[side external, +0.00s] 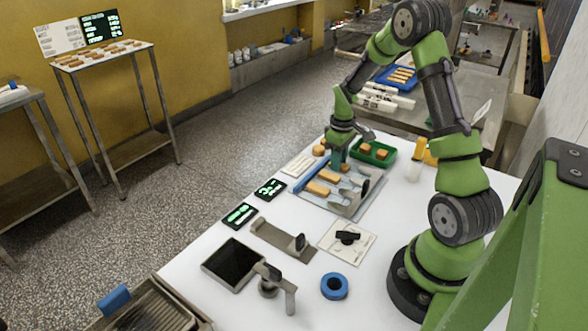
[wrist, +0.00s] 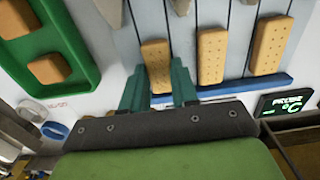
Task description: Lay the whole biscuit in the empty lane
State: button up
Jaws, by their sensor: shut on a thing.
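In the wrist view, my gripper (wrist: 157,80) is shut on a whole, pricked, golden biscuit (wrist: 156,58), one finger at each side. The held biscuit is over the leftmost visible lane of the grey laned plate (wrist: 190,38), its long side along the lane. I cannot tell whether it touches the plate. Two similar biscuits, a middle one (wrist: 212,55) and a right one (wrist: 270,45), lie in the lanes to its right, near the blue bar (wrist: 225,88). In the side view, my gripper (side external: 337,158) is low over the plate's far end and hides most of the held biscuit.
A green tray (side external: 392,157) with two biscuit pieces stands beside the plate, left in the wrist view (wrist: 88,75). Dark displays with green text (side external: 270,188) lie near the blue bar. A black-knobbed white plate (side external: 335,250) and a blue ring (side external: 335,286) lie nearer the front.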

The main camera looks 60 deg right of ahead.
jog(key=o, duration=0.8)
jog(key=shift+f, duration=0.1)
notch_tip(320, 180, up, 12)
jog(key=a+r+t, duration=0.2)
jog(key=a+r, duration=0.4)
jog(key=a, duration=0.2)
jog(key=s+a+r+m+t+y, duration=0.1)
jog(key=s+a+r+m+t, duration=0.1)
jog(key=s+a, duration=0.3)
jog(key=s+a+r+m+t+y, duration=0.1)
jog(key=s+a, duration=0.4)
jog(key=a, duration=0.9)
notch_tip(320, 180, up, 3)
jog(key=shift+s+a+f+m+t, duration=0.15)
jog(key=shift+s+m+t, duration=0.25)
jog(key=shift+t, duration=0.7)
